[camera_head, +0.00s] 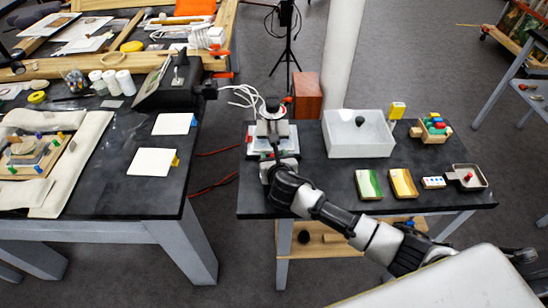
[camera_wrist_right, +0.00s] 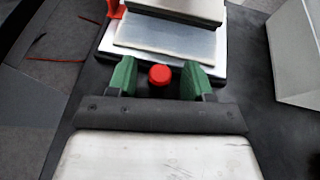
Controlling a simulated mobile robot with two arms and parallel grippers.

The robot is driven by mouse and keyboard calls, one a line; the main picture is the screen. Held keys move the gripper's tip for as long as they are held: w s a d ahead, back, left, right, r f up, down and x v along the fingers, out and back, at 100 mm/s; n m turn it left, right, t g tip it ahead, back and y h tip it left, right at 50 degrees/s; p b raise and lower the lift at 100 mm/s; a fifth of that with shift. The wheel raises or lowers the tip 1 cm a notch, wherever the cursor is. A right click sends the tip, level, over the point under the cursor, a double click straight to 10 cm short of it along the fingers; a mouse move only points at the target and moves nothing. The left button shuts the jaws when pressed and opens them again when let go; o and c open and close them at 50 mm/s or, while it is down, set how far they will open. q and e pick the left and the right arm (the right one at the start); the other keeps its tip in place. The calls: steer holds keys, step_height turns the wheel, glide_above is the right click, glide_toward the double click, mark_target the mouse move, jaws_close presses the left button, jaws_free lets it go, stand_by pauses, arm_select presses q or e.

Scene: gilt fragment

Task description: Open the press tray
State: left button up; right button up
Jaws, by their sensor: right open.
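The press (camera_head: 271,128) stands at the left back of the right-hand dark table, a grey metal block on a white base. In the right wrist view its silver plate (camera_wrist_right: 165,38) lies flat at the top. The round red knob (camera_wrist_right: 160,75) sits in front of the plate's near edge. My right gripper (camera_wrist_right: 159,66) is open, with one green finger on each side of the knob and a gap to each. In the head view my right gripper (camera_head: 278,160) is at the press's near side, mostly hidden by its own wrist. My left gripper is not in view.
A white bin (camera_head: 358,146) stands right of the press; its wall also shows in the right wrist view (camera_wrist_right: 297,55). A green tray (camera_head: 368,184), a yellow tray (camera_head: 403,183) and a small grey tray (camera_head: 466,171) lie nearer the front. A red-brown box (camera_head: 307,95) is behind.

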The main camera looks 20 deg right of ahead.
jaws_close()
steer(key=s+p, duration=0.1)
steer(key=s+a+p, duration=0.1)
steer(key=s+p, duration=0.2)
steer(key=s, duration=0.1)
steer(key=shift+s+a+r, duration=0.25)
steer(key=shift+a+r, duration=0.05)
steer(key=s, duration=0.1)
steer(key=s+a+p, duration=0.1)
steer(key=s, duration=0.1)
steer(key=s+p, duration=0.1)
steer(key=shift+s+a+f, duration=0.15)
steer(key=shift+s+f, duration=0.1)
steer(key=shift+s, duration=0.15)
jaws_free()
